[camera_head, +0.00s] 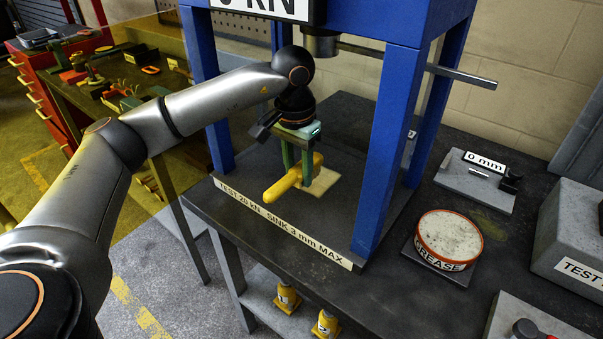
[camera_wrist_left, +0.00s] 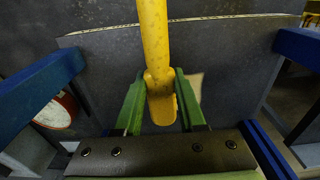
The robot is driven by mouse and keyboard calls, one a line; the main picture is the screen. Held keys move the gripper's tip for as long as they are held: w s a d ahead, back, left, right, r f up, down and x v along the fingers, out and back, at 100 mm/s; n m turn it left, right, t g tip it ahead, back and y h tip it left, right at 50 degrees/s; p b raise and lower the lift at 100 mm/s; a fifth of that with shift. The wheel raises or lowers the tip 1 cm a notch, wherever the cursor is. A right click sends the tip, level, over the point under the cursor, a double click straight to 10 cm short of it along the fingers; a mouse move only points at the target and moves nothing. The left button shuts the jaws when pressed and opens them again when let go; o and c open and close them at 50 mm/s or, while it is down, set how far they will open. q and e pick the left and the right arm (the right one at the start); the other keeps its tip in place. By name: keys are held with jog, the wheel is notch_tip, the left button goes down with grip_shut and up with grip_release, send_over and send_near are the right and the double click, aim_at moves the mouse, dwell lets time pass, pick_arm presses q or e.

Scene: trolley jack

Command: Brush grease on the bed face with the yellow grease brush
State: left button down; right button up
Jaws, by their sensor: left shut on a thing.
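My left gripper (camera_head: 297,168) is shut on the yellow grease brush (camera_head: 284,185), inside the blue press frame and over the bed face (camera_head: 340,208). The brush also shows in the left wrist view (camera_wrist_left: 154,45), between the two green fingers. A pale patch (camera_head: 323,183) is on the dark bed beside the brush; part of it shows past a finger in the wrist view (camera_wrist_left: 196,84). I cannot tell whether the bristles touch the bed. The round grease tin (camera_head: 449,236), pale inside with an orange rim, stands right of the press. My right gripper is not in view.
Blue uprights (camera_head: 389,130) flank the bed, and the press ram (camera_head: 321,42) hangs above it. A 0 mm gauge block (camera_head: 475,182) and a grey box (camera_head: 575,235) stand to the right. Yellow bottle jacks (camera_head: 287,298) stand on the lower shelf.

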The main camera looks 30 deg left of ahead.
pick_arm(q)
jog(key=shift+s, duration=0.15)
jog(key=shift+w, duration=0.25)
jog(key=b, duration=0.4)
send_over(299, 207)
jog(key=shift+s+f, duration=0.15)
jog(key=shift+f, duration=2.8)
jog(key=shift+f+b, duration=0.5)
jog(key=shift+f, duration=0.1)
jog(key=shift+d, duration=0.1)
